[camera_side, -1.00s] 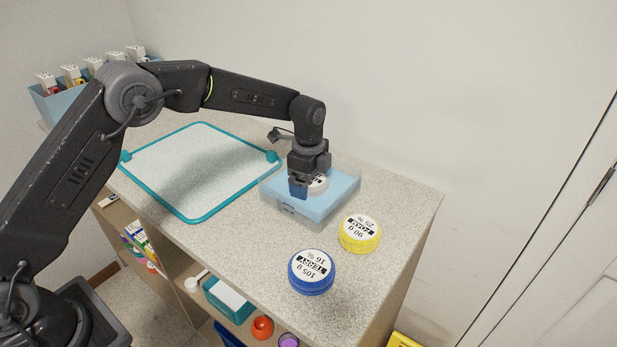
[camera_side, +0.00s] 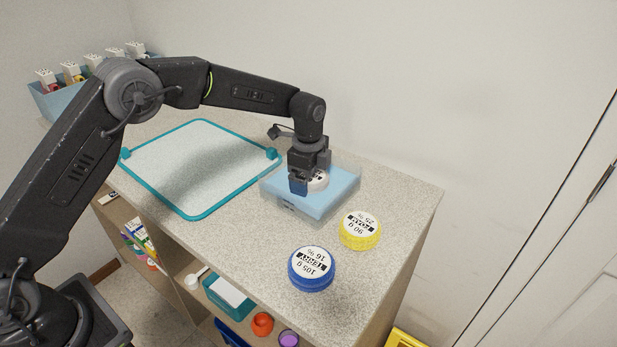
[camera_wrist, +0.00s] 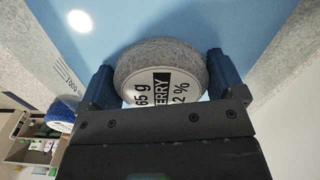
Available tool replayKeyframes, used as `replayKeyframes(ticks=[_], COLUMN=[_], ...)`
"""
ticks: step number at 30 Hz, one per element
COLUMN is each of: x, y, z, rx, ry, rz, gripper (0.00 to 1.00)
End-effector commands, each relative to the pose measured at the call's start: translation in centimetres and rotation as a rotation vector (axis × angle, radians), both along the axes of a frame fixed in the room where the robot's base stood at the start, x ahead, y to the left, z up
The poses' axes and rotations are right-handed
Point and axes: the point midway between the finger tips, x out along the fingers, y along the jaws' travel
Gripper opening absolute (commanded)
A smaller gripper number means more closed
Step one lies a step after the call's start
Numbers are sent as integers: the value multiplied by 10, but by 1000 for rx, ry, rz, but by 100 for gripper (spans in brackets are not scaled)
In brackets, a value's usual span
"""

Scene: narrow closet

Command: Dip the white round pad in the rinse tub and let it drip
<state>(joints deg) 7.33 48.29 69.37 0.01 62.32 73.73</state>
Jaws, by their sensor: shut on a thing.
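The white round pad (camera_wrist: 158,58) is held between the two blue fingers of my gripper (camera_wrist: 160,85), seen in the wrist view. Its label shows "TERRY" in part. In the side view my gripper (camera_side: 309,186) points down over the rinse tub (camera_side: 330,204), a clear-walled box filled with light blue water. The pad (camera_side: 319,182) shows partly behind the near finger, at or close to the water surface. I cannot tell how deep it sits.
A blue round pad (camera_side: 312,270) and a yellow round pad (camera_side: 360,231) lie on the counter in front of the tub. A teal-framed white board (camera_side: 198,168) lies to the left. A blue bin (camera_side: 60,98) stands at the far left. The wall is close behind.

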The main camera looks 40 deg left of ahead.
Motion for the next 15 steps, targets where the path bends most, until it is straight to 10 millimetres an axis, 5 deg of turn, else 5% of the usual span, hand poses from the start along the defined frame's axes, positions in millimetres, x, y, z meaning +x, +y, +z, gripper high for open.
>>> replayKeyframes(ticks=[15], x=[1], y=[0], z=[22], rx=[-1], ry=[-2], rz=[0], gripper=[64])
